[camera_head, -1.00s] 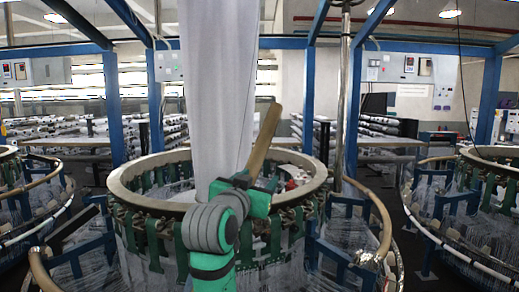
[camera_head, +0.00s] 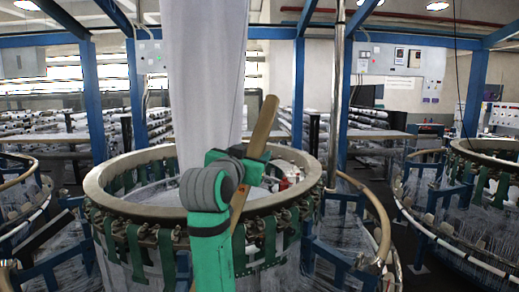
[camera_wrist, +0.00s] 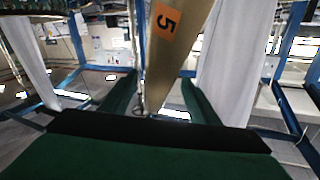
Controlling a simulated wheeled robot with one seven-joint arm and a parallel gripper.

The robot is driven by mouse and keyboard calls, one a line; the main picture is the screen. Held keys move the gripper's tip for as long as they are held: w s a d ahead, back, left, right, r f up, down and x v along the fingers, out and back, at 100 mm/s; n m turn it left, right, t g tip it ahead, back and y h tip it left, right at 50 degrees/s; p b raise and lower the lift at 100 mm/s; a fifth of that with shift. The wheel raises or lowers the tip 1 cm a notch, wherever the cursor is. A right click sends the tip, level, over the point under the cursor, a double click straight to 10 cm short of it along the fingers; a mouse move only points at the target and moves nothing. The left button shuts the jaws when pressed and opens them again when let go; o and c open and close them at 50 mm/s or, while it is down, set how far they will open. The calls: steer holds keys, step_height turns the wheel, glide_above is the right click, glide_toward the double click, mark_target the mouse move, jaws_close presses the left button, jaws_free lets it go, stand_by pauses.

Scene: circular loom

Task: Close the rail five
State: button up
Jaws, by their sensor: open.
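Rail five is a tan bar with an orange label "5" (camera_wrist: 165,24), standing raised and tilted. In the wrist view it runs down between the two green fingers of my gripper (camera_wrist: 158,86). The fingers are apart, one on each side of the rail, and I cannot tell whether either touches it. In the head view the rail (camera_head: 263,127) slants up to the right above the loom's round rim (camera_head: 104,184). My green and grey arm covers part of the rail and the gripper there.
A tall white fabric tube (camera_head: 205,80) rises from the loom's middle, just left of the rail. A metal pole (camera_head: 337,90) stands to the right. Blue posts (camera_head: 136,95) and a lower curved outer rail (camera_head: 378,220) surround the loom. Another loom (camera_head: 485,190) is at right.

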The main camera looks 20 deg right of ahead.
steer(key=x, duration=0.6)
steer(key=shift+w+d, duration=0.15)
steer(key=shift+d, duration=0.05)
